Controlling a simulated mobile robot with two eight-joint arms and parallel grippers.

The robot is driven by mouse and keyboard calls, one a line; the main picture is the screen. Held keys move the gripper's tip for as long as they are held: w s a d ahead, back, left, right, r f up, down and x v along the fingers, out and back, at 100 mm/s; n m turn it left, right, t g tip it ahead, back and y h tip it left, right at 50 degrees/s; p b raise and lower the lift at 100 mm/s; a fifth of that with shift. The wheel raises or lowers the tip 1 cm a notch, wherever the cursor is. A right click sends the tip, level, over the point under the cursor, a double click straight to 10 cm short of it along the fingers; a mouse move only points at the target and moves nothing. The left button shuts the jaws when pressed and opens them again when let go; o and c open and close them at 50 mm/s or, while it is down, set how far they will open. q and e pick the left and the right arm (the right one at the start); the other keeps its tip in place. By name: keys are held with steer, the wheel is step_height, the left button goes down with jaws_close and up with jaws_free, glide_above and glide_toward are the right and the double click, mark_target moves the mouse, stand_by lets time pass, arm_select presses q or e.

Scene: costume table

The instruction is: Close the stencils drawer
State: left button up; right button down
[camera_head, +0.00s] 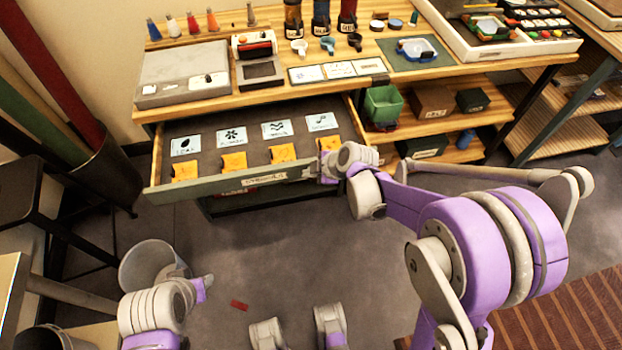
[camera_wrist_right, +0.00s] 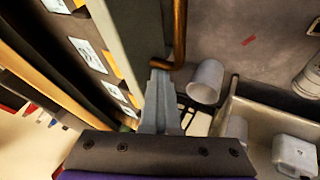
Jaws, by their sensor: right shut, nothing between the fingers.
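The stencils drawer (camera_head: 222,189) is pulled out from under the wooden table, its inside showing. It holds several white stencil cards (camera_head: 231,138) and a row of orange pieces (camera_head: 233,161). Its front has a white label, too small to read. My right gripper (camera_head: 322,172) is at the right part of the drawer front. In the right wrist view its fingers (camera_wrist_right: 161,98) are shut and empty, close to the copper bar handle (camera_wrist_right: 180,38) and the drawer front (camera_wrist_right: 122,35); contact cannot be told. My left gripper (camera_head: 206,286) is low at left, away from the drawer; its jaws are unclear.
The tabletop (camera_head: 215,104) carries a grey case, bottles, cups and trays. Shelves with a green bin (camera_head: 383,104) stand right of the drawer. A light bucket (camera_head: 150,262) and a dark bin of rolls (camera_head: 105,175) stand left. The floor before the drawer is mostly clear.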

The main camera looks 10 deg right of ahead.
steer(key=w, duration=2)
steer(key=shift+w+d+p, duration=0.3)
steer(key=shift+w+p, duration=0.05)
steer(key=shift+s, duration=0.1)
